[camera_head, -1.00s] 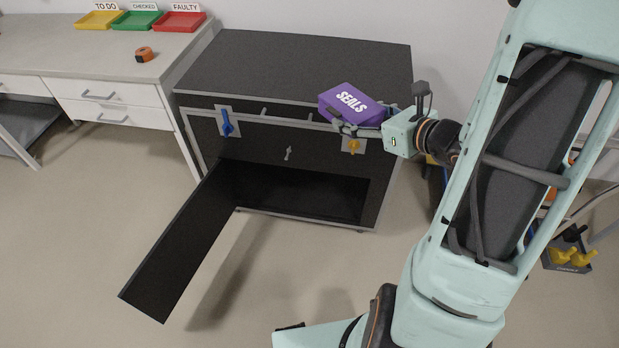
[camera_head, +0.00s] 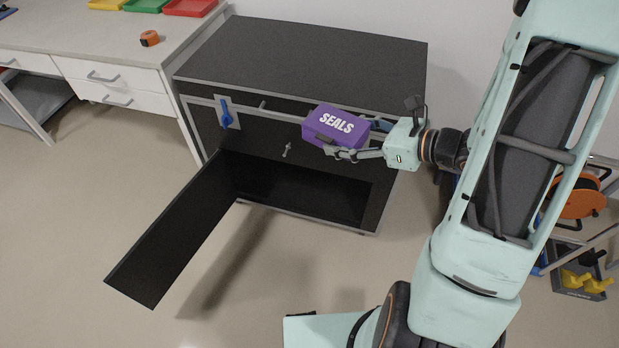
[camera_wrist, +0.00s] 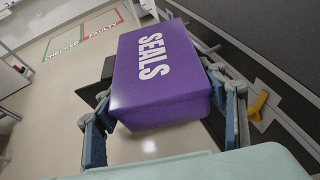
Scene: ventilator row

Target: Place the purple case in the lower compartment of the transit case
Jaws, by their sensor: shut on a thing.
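The purple case (camera_head: 336,126) with white "SEALS" lettering is held in my gripper (camera_head: 362,140), in front of the upper part of the transit case. In the wrist view the purple case (camera_wrist: 158,77) sits between the two blue-padded fingers of my gripper (camera_wrist: 165,130). The black transit case (camera_head: 310,60) stands against the wall. Its lower compartment (camera_head: 305,192) is open and looks empty, though its inside is dark. The lower door (camera_head: 170,235) swings out toward the front left. The purple case is above and in front of this opening.
A blue latch (camera_head: 226,113) is on the upper front, and a yellow latch (camera_wrist: 258,104) shows in the wrist view. A workbench (camera_head: 110,45) with trays and an orange tape measure (camera_head: 150,38) stands left. An orange reel (camera_head: 578,192) is at the right. Floor in front is clear.

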